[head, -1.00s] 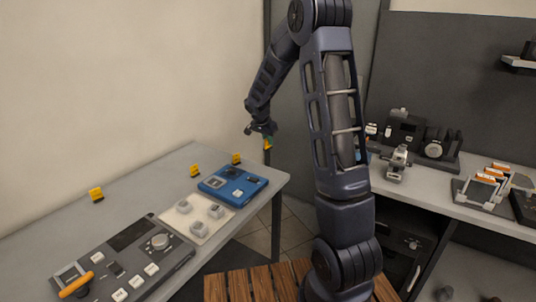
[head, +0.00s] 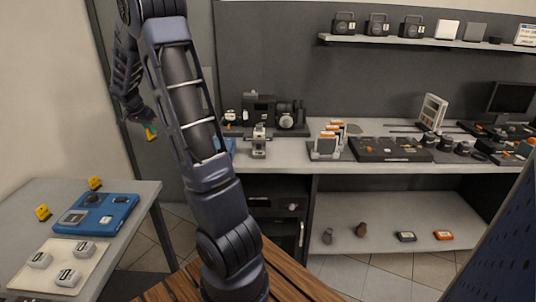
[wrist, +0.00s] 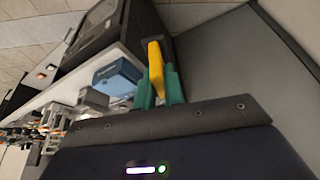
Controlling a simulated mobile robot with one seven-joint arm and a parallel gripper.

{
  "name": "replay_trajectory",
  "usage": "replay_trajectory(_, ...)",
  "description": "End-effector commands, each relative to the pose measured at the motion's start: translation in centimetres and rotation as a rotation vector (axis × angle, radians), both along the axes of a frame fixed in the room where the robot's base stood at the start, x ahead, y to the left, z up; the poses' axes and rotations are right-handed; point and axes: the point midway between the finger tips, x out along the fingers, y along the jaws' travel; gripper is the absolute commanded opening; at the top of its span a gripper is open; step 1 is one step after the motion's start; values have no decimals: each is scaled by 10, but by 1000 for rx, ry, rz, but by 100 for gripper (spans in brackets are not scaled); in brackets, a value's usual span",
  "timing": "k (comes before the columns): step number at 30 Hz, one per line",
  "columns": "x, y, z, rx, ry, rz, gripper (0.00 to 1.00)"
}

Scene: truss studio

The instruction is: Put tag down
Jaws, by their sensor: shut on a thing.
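My gripper (head: 146,122) is raised at the left of the head view, above and beyond the left table. It is shut on a yellow tag (head: 151,133), which hangs below the fingers in the air. In the wrist view, the green fingertips (wrist: 159,90) hold the yellow tag (wrist: 156,66) between them. Two more yellow tags stand along the back of the left table, one near the blue panel (head: 95,183) and one further left (head: 43,212).
The left table (head: 30,195) bears a blue panel (head: 100,214) and a pale tray (head: 40,283) of grey blocks. The back counter (head: 290,155) carries cameras, a rack of orange-edged cards (head: 328,146) and a dark tray (head: 392,149). A shelf (head: 400,41) hangs above.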

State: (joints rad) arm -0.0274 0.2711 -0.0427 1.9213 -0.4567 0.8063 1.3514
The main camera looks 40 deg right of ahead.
Motion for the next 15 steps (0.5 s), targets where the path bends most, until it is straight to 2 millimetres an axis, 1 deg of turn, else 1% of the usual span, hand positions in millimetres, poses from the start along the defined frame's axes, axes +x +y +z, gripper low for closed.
replay_trajectory(1, -1, -25, 0, 0, 0, -47, 0)
replay_trajectory(3, -5, -55, 0, 1, 2, -105, 0)
replay_trajectory(5, -9, -81, 1, 0, 4, -157, 0)
replay_trajectory(6, -12, -99, 1, 1, 4, -191, 0)
replay_trajectory(8, -18, -125, 2, 2, 3, -242, 0)
replay_trajectory(9, -22, -142, 2, 3, 3, -276, 0)
replay_trajectory(11, -30, -167, 3, 3, 3, -328, 0)
replay_trajectory(12, -35, -184, 3, 3, 3, -361, 0)
replay_trajectory(14, -45, -209, 4, 3, 4, -411, 0)
replay_trajectory(15, -51, -225, 4, 3, 5, -445, 0)
